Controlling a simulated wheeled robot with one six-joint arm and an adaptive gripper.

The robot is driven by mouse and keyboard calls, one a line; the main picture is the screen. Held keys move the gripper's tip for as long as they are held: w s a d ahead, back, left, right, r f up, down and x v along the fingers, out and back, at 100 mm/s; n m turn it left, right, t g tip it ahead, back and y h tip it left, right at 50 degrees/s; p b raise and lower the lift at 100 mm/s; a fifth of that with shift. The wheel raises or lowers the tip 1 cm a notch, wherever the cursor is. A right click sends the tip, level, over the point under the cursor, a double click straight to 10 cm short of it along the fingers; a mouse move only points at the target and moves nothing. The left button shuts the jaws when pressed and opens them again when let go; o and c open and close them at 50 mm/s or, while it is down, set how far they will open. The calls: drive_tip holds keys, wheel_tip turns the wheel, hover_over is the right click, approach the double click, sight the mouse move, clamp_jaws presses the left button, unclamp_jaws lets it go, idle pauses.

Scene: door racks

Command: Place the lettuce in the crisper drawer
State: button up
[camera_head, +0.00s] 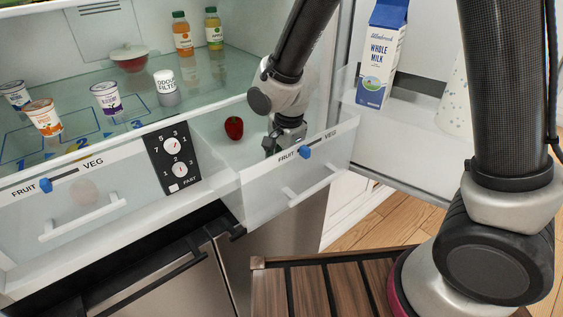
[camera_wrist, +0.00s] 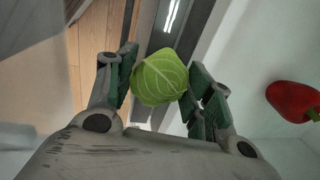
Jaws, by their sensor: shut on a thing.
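The lettuce (camera_wrist: 160,78) is a round, pale green head in the wrist view. My gripper (camera_wrist: 163,85) is shut on it, with a finger on each side. In the head view my gripper (camera_head: 284,142) reaches down inside the right crisper drawer (camera_head: 290,187), which is pulled open. The drawer has a clear front, a pale handle and a blue FRUIT/VEG slider. The lettuce is hidden in the head view behind my gripper and the drawer front. A red pepper (camera_head: 233,127) lies in the drawer to the left of my gripper; it also shows in the wrist view (camera_wrist: 293,101).
The left crisper drawer (camera_head: 75,205) is shut, with a dial panel (camera_head: 172,158) beside it. Cups, bottles and a lidded bowl (camera_head: 129,58) stand on the glass shelf above. A milk carton (camera_head: 383,55) stands in the open door at right. A slatted wooden surface (camera_head: 335,285) is below.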

drive_tip(key=shift+f, duration=0.2)
drive_tip(key=o, duration=0.9)
drive_tip(key=r, duration=0.4)
drive_tip(key=s+r, duration=0.1)
drive_tip(key=r, duration=0.3)
drive_tip(key=d+r, duration=0.1)
drive_tip(key=r, duration=0.3)
drive_tip(key=shift+s, duration=0.3)
